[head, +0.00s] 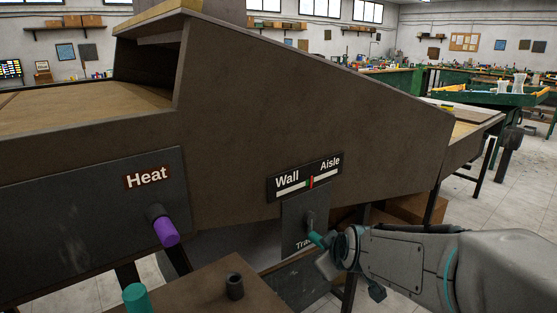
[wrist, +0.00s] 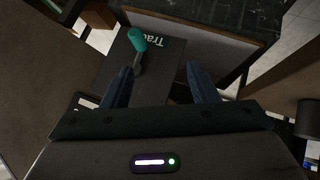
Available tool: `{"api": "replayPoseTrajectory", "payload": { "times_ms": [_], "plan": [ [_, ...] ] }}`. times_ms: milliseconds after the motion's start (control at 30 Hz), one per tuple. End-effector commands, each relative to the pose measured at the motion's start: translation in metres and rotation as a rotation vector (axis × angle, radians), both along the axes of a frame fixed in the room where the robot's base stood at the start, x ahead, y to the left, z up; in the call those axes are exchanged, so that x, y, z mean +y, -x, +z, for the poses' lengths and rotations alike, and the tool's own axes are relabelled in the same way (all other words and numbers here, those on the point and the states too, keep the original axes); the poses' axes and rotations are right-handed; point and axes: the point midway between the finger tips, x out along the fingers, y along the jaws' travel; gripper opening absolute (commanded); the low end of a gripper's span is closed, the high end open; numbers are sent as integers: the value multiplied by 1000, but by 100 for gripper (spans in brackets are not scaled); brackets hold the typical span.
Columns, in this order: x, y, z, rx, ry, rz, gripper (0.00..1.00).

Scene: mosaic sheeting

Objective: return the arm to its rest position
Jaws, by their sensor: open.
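My gripper (wrist: 163,82) is open and empty in the wrist view, its two dark blue fingers apart. A lever with a teal handle (wrist: 138,40) stands just beyond the fingertips, nearer the left finger and not gripped. In the head view my gripper (head: 334,262) is at the lower right, close beside the teal lever (head: 316,240). My arm reaches in from the right edge. The lever sits on a dark plate (head: 295,215) whose label starts "Tra"; the rest is hidden in the head view.
A large brown machine (head: 300,110) fills the middle. A purple lever (head: 165,231) hangs under "Heat". A teal knob (head: 138,298) and dark peg (head: 235,286) stand at the front. Floor (head: 490,205) shows at right.

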Motion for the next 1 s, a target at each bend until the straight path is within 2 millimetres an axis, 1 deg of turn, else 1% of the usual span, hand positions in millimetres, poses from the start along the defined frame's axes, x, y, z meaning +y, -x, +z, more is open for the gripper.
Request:
{"api": "replayPoseTrajectory", "payload": {
  "times_ms": [33,100,167,200,300,400,500,600,700,1000],
  "plan": [
    [-1,17,28,54,-46,-40,53],
    [-1,42,42,138,-110,-107,53],
    [-2,64,53,212,-156,-169,53],
    [-3,79,61,259,-182,-216,53],
    [-5,115,79,370,-230,-337,53],
    [-9,146,92,455,-255,-454,53],
    [-12,168,100,513,-267,-545,53],
    [-13,181,103,545,-270,-599,53],
    [-14,186,103,559,-272,-622,53],
    [-14,186,101,559,-272,-622,53]
  ]
}}
